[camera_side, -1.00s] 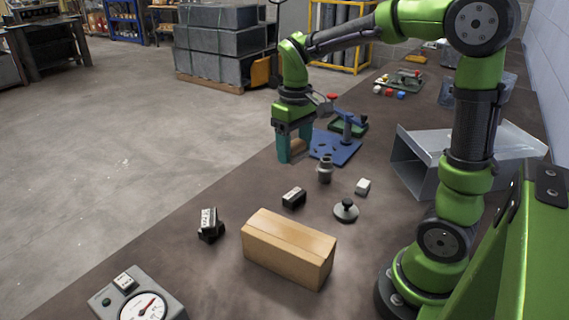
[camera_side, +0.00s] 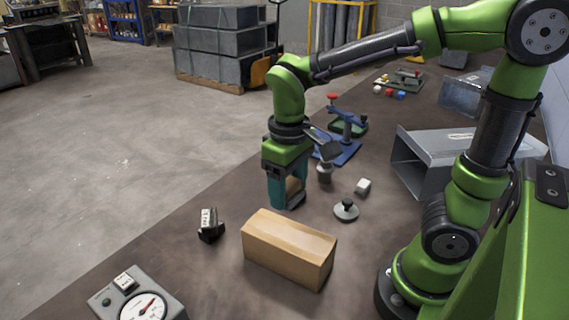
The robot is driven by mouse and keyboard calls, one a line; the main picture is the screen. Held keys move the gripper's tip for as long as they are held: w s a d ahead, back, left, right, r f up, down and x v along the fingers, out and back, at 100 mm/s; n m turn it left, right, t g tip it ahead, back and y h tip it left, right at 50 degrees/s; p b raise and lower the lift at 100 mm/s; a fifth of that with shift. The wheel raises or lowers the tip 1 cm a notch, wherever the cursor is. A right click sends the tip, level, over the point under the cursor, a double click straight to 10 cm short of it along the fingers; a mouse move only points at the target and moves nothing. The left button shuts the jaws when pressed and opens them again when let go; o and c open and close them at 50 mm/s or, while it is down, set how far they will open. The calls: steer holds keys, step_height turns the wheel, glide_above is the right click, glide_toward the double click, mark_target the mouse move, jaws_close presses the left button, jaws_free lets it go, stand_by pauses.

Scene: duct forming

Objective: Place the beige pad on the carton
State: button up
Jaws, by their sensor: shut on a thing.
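The carton (camera_side: 288,250) is a closed tan cardboard box lying on the brown bench at lower centre. My gripper (camera_side: 285,198) points down just behind the carton's far edge, in the picture above it. Its teal fingers are shut on the beige pad (camera_side: 293,185), a brownish piece of which only a part shows between them. The pad is apart from the carton. The finger nearer the camera hides the rest of it.
A round grey knobbed weight (camera_side: 346,210) and a small white block (camera_side: 363,186) lie right of my gripper. A black-and-white block (camera_side: 210,225) lies left. A dial gauge box (camera_side: 138,298) stands at lower left. A metal duct (camera_side: 425,160) lies at right.

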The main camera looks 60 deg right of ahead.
mark_target(297, 182)
step_height(297, 182, down, 9)
steer(key=shift+f, duration=0.15)
stand_by(0.4)
steer(key=shift+f, duration=0.15)
steer(key=o, duration=1.1)
step_height(297, 182, up, 12)
steer(key=shift+s+d+r, duration=0.1)
steer(key=shift+s+r, duration=0.05)
steer(key=shift+r, duration=0.1)
steer(key=s+m+t, duration=0.1)
steer(key=s+d+r+m+t+y, duration=0.1)
steer(key=t, duration=0.1)
steer(key=s+d+r+t+y, duration=0.1)
steer(key=t, duration=0.1)
steer(key=shift+m, duration=0.4)
steer(key=shift+s+d+r+m+t, duration=0.15)
steer(key=shift+m+t, duration=0.15)
steer(key=shift+t, duration=0.25)
steer(key=shift+s+d+r+m+t, duration=0.15)
steer(key=shift+m+t, duration=0.15)
steer(key=shift+t, duration=0.25)
